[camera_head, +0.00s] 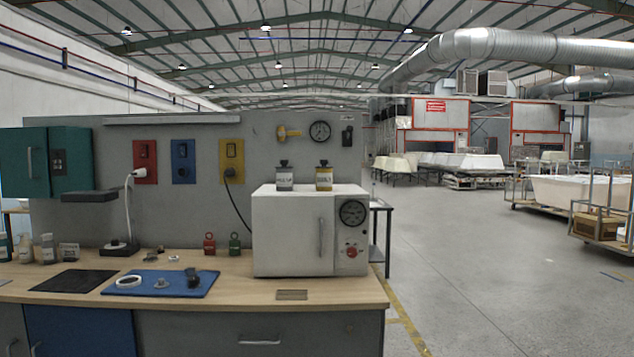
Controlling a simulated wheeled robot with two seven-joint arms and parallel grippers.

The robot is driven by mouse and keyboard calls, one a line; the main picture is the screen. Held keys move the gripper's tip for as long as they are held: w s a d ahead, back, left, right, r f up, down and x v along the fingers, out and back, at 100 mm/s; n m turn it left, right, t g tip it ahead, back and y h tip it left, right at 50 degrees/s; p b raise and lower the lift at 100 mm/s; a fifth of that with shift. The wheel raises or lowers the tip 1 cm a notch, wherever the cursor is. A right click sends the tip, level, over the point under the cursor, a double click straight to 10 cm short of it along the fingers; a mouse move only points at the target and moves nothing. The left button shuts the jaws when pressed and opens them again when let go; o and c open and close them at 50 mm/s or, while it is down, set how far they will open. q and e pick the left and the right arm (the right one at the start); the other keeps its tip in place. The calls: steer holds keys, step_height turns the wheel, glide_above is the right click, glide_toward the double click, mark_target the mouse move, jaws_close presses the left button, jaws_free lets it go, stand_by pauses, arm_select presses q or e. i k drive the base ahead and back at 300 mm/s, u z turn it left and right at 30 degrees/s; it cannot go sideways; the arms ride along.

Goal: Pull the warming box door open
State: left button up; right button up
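The warming box (284,236) is a white box at the right end of the wooden bench top. Its front door (290,248) looks shut, and a vertical grey handle (321,237) stands at the door's right side. A dark dial (353,212) and a red knob (351,252) are on the panel right of the door. Neither of my grippers shows in the head view.
Two labelled canisters, one grey (284,177) and one yellow (323,176), stand on the box. The bench (230,291) holds a blue mat (172,289) with small items and two padlocks, red (209,244) and green (234,244). Floor (470,290) at right is open.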

mark_target(292, 235)
steer(key=u, duration=0.6)
steer(key=i, duration=0.85)
steer(key=u, duration=0.2)
